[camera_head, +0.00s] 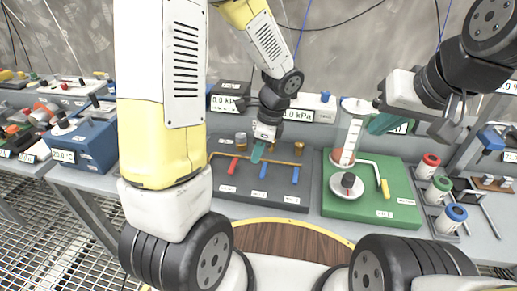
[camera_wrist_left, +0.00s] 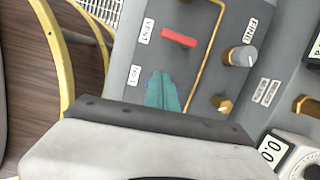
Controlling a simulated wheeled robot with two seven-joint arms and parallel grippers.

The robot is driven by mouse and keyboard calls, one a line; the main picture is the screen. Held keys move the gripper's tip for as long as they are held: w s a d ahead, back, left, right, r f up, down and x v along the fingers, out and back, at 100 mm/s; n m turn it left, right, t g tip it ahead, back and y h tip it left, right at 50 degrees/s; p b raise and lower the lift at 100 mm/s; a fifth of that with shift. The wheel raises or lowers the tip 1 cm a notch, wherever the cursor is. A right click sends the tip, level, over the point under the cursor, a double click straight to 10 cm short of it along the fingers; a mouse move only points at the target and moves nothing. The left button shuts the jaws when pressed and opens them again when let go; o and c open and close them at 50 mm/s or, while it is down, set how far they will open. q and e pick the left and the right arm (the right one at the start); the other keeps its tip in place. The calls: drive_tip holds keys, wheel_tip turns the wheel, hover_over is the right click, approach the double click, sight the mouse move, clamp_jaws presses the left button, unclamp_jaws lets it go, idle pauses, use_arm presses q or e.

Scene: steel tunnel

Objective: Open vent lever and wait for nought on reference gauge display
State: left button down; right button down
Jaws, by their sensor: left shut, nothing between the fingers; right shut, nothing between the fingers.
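The vent lever is a red handle (camera_head: 234,165) on a dark grey panel (camera_head: 225,190) with brass pipework. In the left wrist view the red lever (camera_wrist_left: 179,38) has a VENT label beside it. My left gripper (camera_head: 257,152) is shut and empty over the panel, just right of the red lever. Its teal fingertips (camera_wrist_left: 162,92) are apart from the lever. A display (camera_head: 297,115) behind the panel seems to read 0.0 kPa; another display (camera_head: 226,103) is partly hidden. I cannot tell which is the reference gauge. My right gripper (camera_head: 382,123) is shut and empty.
Two blue levers (camera_head: 263,171) (camera_head: 296,175) sit right of the red one. A knob labelled FINE (camera_wrist_left: 242,56) is on the panel. A blue box (camera_head: 90,145) is at left.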

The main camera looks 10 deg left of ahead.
use_arm(q)
drive_tip(key=shift+v, duration=1.9)
drive_tip(key=shift+s, duration=0.1)
drive_tip(key=s+a+r+n+t+h, duration=0.2)
drive_tip(key=s+r+n, duration=0.3)
drive_tip(key=r+n, duration=0.3)
drive_tip(key=s+a+r+n+t+h, duration=0.1)
drive_tip(key=s+r+n+t+h, duration=0.2)
drive_tip(key=s+r+n, duration=0.3)
drive_tip(key=shift+s+a+r+n+t, duration=0.35)
drive_tip(key=shift+r+n+t, duration=0.35)
drive_tip(key=shift+r+n, duration=0.9)
drive_tip(key=shift+r, duration=0.2)
